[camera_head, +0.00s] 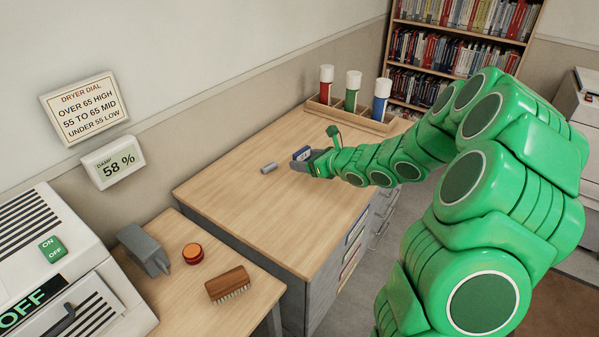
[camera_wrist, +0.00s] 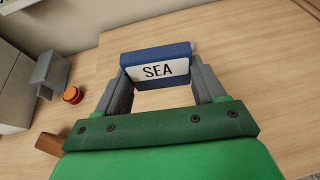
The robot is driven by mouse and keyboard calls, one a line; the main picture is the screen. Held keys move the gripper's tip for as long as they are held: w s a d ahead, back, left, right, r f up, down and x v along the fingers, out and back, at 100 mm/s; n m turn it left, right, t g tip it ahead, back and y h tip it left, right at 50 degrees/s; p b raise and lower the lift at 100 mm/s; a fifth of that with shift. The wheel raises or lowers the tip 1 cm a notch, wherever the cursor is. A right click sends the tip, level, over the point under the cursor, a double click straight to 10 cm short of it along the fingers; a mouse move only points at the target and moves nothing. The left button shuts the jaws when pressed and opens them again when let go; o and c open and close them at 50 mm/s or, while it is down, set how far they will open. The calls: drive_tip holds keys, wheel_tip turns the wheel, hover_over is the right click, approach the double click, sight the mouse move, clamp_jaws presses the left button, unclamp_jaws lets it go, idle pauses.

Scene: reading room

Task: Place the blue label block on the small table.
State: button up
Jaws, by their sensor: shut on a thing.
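The blue label block (camera_wrist: 157,55) has a white face reading "SEA". My gripper (camera_wrist: 157,80) is shut on it, with one grey finger at each side. In the head view the block (camera_head: 301,153) shows at the tip of my gripper (camera_head: 305,160), over the large wooden desk top (camera_head: 240,195). I cannot tell whether it touches that top. A smaller, lower wooden table (camera_head: 195,300) stands at the front left. It bears a grey angled holder (camera_head: 145,250), an orange-red round tin (camera_head: 193,253) and a brown brush (camera_head: 228,285).
A small grey cylinder (camera_head: 268,168) lies on the desk near my gripper. A wooden rack (camera_head: 345,117) with red, green and blue capped tubes stands at the back. A white machine (camera_head: 75,270) stands at the left. The desk's front left is clear.

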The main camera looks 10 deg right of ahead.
wheel_tip(320, 180, down, 4)
drive_tip(key=s+n+g+y, duration=0.1)
drive_tip(key=s, duration=0.2)
hover_over(301, 185)
drive_tip(key=f, duration=0.5)
drive_tip(key=s+f, duration=0.1)
drive_tip(key=f, duration=0.2)
drive_tip(key=shift+f, duration=0.3)
drive_tip(key=shift+w+f, duration=0.4)
drive_tip(key=shift+w, duration=0.15)
drive_tip(key=shift+f, duration=1.65)
drive_tip(key=o, duration=1)
drive_tip(key=shift+o, duration=0.2)
